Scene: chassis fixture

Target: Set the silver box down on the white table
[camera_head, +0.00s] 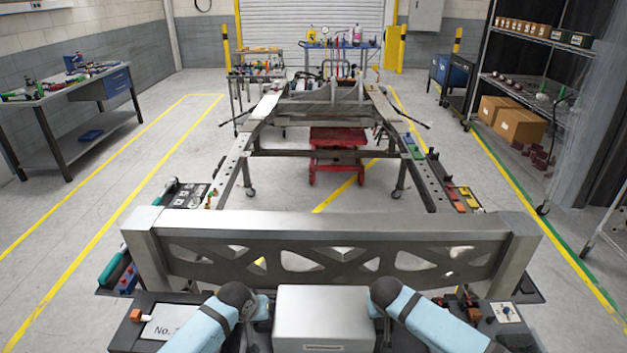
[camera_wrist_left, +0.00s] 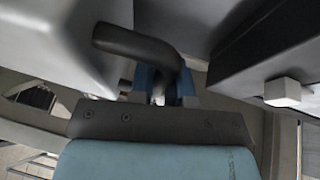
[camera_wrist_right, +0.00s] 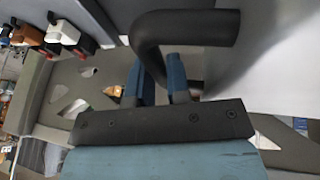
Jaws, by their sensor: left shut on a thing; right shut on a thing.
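The silver box (camera_head: 322,318) is at the bottom middle of the head view, in front of the chassis crossbeam, upright. It has a dark handle on each side. My left gripper (camera_head: 262,308) is shut on its left handle; the left wrist view shows the blue fingers (camera_wrist_left: 162,88) around the dark handle (camera_wrist_left: 135,45). My right gripper (camera_head: 379,310) is shut on the right handle; the right wrist view shows the fingers (camera_wrist_right: 163,82) at the dark handle (camera_wrist_right: 190,30). The box's underside and what lies below it are hidden. I cannot make out a white table.
A metal crossbeam (camera_head: 330,228) of the chassis frame stands close beyond the box. Dark ledges with a numbered plate (camera_head: 172,322) and small parts (camera_head: 503,312) flank the box. A workbench (camera_head: 75,84) stands far left, shelving (camera_head: 540,90) far right. Floor on the left is clear.

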